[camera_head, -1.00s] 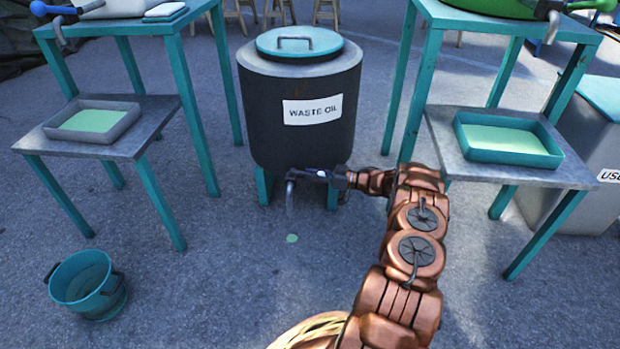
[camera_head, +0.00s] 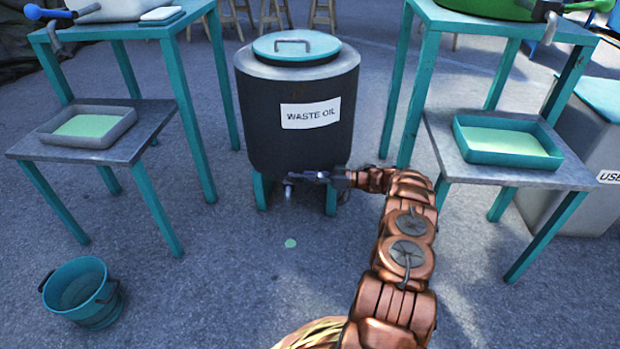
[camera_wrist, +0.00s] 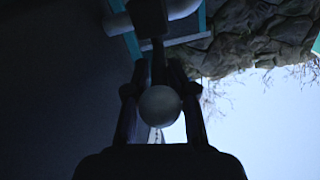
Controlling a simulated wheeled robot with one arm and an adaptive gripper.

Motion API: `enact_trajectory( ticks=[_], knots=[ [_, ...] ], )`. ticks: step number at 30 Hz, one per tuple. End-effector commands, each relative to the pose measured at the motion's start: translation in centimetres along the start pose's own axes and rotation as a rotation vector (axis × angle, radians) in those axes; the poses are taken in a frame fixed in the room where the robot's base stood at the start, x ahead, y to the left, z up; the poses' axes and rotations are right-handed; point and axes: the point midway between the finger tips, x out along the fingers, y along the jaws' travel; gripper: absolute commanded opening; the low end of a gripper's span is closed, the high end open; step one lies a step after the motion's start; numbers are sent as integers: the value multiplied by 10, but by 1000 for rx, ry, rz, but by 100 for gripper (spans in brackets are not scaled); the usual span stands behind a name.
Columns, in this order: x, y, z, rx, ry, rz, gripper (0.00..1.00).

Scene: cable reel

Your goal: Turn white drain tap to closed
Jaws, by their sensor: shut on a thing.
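The dark drum labelled WASTE OIL (camera_head: 300,135) stands mid-picture in the head view. Its drain tap's metal spout (camera_head: 288,190) sticks out low on the front, pointing down. My gripper (camera_head: 325,178) is at the tap, right of the spout, with my arm reaching in from the right. A pale tap handle end shows small at the gripper. In the wrist view, a pale round knob (camera_wrist: 160,106) sits between the two dark fingers, and my gripper is shut on the tap handle. The picture is dark there, so the handle's exact angle is hard to tell.
A green spot (camera_head: 290,243) lies on the ground below the spout. A teal bucket (camera_head: 84,290) stands at lower left. Tables with trays (camera_head: 88,127) (camera_head: 508,141) flank the drum.

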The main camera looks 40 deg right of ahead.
Motion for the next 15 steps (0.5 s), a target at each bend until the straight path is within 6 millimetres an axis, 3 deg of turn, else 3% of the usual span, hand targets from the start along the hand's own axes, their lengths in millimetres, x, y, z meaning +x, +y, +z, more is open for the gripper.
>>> enact_trajectory(
  ticks=[1,2,6,15],
  knots=[
    [-11,5,-2,-4,1,26,0],
    [-11,5,-2,-4,1,26,24],
    [-10,5,-2,-4,1,23,39],
    [-1,2,-1,-3,0,6,41]
  ],
)
